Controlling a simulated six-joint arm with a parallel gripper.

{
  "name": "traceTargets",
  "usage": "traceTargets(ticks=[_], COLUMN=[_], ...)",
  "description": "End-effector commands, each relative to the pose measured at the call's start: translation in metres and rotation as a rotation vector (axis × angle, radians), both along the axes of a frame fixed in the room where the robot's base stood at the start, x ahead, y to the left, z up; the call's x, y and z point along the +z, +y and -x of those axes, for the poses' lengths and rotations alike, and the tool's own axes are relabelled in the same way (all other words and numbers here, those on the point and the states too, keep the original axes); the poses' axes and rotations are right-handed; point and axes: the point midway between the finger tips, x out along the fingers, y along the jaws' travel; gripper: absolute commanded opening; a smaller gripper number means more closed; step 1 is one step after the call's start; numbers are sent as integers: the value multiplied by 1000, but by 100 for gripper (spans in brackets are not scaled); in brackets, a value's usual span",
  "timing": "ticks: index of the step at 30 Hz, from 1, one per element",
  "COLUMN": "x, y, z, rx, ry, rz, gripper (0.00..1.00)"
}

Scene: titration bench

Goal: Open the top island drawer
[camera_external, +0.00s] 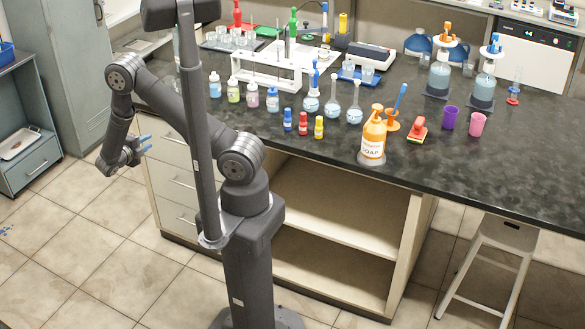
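The island (345,185) has a dark stone top and a cream front with a stack of drawers at its left end. The top island drawer (172,148) is the uppermost of these, just under the worktop, and looks closed. Part of the stack is hidden behind my arm. My gripper (146,144) is to the left of the top drawer, at about its height in the picture. Its two blue fingertips point toward the drawer front and stand apart, with nothing seen between them. I cannot tell whether they touch the handle.
Bottles, flasks and a white rack (268,72) crowd the worktop. An orange soap bottle (374,135) stands near its front edge. A grey cabinet (28,135) stands at the left. A white stool (495,255) is at the right.

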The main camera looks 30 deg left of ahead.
Motion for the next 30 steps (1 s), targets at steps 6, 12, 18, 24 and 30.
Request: traceTargets(ticks=[6,12,18,24,30], x=[-57,-69,-75,-83,-92], y=[0,0,0,0,-1], z=[0,-4,-32,-75,-118], rx=[-1,-1,-4,-5,-4], ry=[0,0,1,1,1], rz=[2,-2,0,-1,-1], gripper=[26,26,26,26,26])
